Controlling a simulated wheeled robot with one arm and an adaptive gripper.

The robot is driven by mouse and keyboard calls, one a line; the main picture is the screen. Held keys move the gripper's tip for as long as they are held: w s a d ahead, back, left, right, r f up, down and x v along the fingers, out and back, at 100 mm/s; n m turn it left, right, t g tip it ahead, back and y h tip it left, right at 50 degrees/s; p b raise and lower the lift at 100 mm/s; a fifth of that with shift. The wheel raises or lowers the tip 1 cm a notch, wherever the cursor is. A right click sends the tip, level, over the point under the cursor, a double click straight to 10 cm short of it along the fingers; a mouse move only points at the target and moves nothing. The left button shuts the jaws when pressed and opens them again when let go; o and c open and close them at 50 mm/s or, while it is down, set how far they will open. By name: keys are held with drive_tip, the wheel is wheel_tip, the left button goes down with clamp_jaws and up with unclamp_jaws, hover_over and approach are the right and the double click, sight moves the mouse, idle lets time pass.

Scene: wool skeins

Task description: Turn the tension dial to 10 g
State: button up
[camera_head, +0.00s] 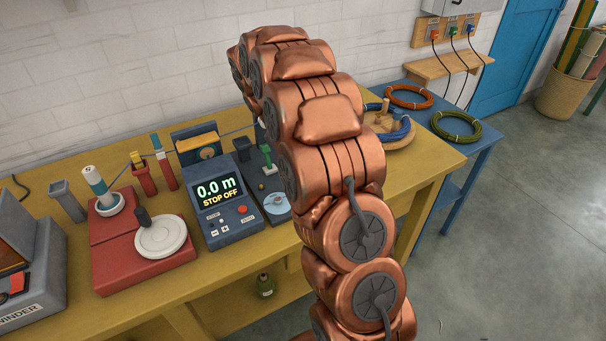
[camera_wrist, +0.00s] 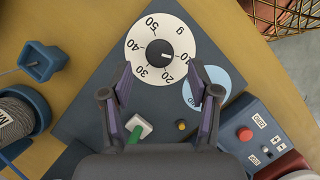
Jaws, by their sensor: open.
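The tension dial (camera_wrist: 134,62) is a white disc with numbers up to 50 and a "g", on a dark grey plate at the top middle of the wrist view. Its black knob (camera_wrist: 160,53) has a short white mark that points to the right, towards the low numbers; the exact reading is too small to tell. My gripper (camera_wrist: 160,70) is open, its two fingers apart over the lower left and lower right of the dial. The knob lies ahead between the fingertips, and no contact shows. In the head view my arm hides the dial and the gripper.
A green lever (camera_wrist: 137,127), a brass knob (camera_wrist: 181,125) and a pale blue disc (camera_wrist: 213,77) share the plate. The counter box (camera_head: 223,213) reads "0.0 m STOP OFF". A red winder base (camera_head: 115,262) stands left. Wool rings (camera_head: 455,127) lie on a blue table.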

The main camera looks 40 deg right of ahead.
drive_tip(key=v, duration=0.8)
idle(0.4)
